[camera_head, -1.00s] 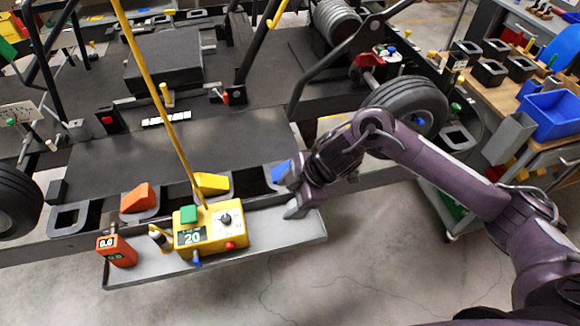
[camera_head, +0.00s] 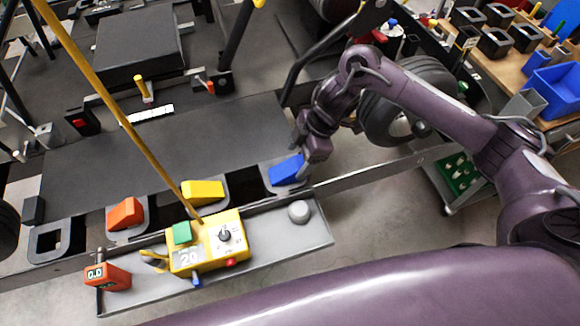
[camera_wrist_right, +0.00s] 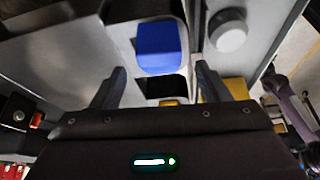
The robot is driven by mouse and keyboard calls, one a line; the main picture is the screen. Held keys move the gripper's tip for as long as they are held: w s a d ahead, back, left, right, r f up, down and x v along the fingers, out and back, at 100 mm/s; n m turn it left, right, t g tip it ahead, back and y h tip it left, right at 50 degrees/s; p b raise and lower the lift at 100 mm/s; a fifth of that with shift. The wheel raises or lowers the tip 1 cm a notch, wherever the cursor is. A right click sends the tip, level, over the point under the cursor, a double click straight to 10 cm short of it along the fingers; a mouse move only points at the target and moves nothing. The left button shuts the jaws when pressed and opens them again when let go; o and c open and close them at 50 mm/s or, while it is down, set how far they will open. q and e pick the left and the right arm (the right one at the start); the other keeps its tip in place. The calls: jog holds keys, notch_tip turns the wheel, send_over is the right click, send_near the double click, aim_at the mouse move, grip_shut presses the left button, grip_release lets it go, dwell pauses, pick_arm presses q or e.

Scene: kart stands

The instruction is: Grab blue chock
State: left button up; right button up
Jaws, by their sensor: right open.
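The blue chock (camera_head: 286,169) sits in a grey-rimmed holder (camera_head: 272,186) on the kart's front edge, right of the yellow chock (camera_head: 203,191). My right gripper (camera_head: 308,152) is close beside the blue chock at its right and upper side in the head view. In the right wrist view the blue chock (camera_wrist_right: 161,46) lies beyond the gap between the two fingers (camera_wrist_right: 160,88). The fingers are apart with nothing between them, and I see no grip on the chock. My left gripper is not in view.
A grey tray (camera_head: 285,240) in front carries a yellow control box (camera_head: 212,245), a red meter (camera_head: 107,276) and a round grey knob (camera_head: 299,211). An orange chock (camera_head: 125,214) sits left. A slanted yellow pole (camera_head: 110,100) crosses the left side. A tyre (camera_head: 400,125) stands behind my right arm.

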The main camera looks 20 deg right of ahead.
aim_at(291, 166)
jog(key=shift+s+a+f+p, duration=0.1)
jog(key=shift+a+f+p, duration=0.25)
jog(key=shift+f, duration=0.2)
jog(key=shift+a+f+p, duration=0.2)
jog(key=shift+a+f, duration=0.25)
jog(key=shift+f, duration=0.1)
jog(key=shift+x, duration=1)
jog(key=shift+d, duration=0.1)
jog(key=c, duration=1)
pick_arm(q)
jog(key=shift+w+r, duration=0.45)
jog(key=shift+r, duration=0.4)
pick_arm(e)
jog(key=shift+c, duration=0.6)
jog(key=shift+r, duration=0.1)
